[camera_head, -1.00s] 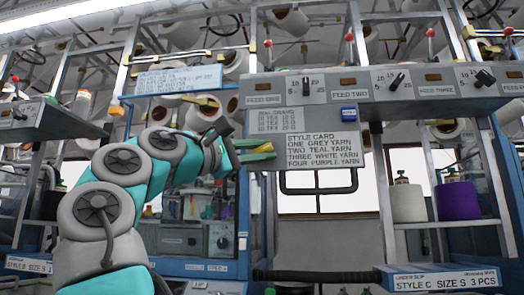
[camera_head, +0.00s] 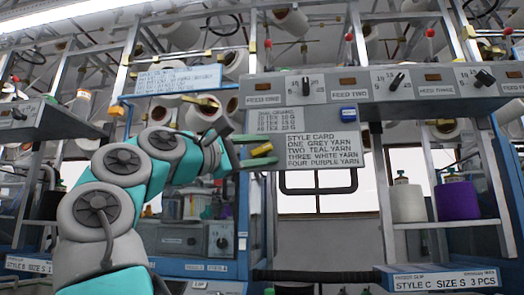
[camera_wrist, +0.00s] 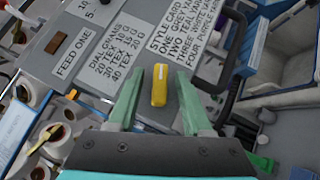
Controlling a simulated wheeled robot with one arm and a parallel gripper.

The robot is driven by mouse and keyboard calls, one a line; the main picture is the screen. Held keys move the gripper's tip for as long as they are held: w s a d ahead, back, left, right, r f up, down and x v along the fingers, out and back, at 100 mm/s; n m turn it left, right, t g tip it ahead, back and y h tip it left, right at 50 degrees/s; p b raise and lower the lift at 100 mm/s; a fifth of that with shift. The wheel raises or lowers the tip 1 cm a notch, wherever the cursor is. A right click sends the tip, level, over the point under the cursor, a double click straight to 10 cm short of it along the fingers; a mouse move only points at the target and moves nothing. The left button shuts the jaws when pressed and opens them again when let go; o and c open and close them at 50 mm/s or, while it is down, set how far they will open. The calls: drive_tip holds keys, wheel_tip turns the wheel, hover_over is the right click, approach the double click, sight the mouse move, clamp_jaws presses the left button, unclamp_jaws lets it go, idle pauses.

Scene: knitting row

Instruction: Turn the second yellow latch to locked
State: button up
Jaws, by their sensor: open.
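A small yellow latch (camera_head: 262,150) sits on the grey panel, beside the lower left of the style card. In the wrist view the yellow latch (camera_wrist: 160,85) is a short bar pointing away from me, roughly parallel to my fingers. My gripper (camera_head: 268,149) is open, with one green finger above the latch and one below it. The wrist view shows my gripper (camera_wrist: 158,78) with a gap on both sides of the latch. No lock marking is legible by it. Another yellow-brown piece (camera_head: 203,101) shows among the yarn cones; I cannot tell if it is a latch.
The style card (camera_head: 320,148) and a gauge list (camera_head: 280,120) are on the panel. Feed knobs (camera_head: 306,86) line the grey rail above. White (camera_head: 407,202) and purple (camera_head: 457,200) cones stand on a shelf at right.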

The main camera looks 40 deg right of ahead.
drive_tip(key=v, duration=0.8)
drive_tip(key=shift+d, duration=0.1)
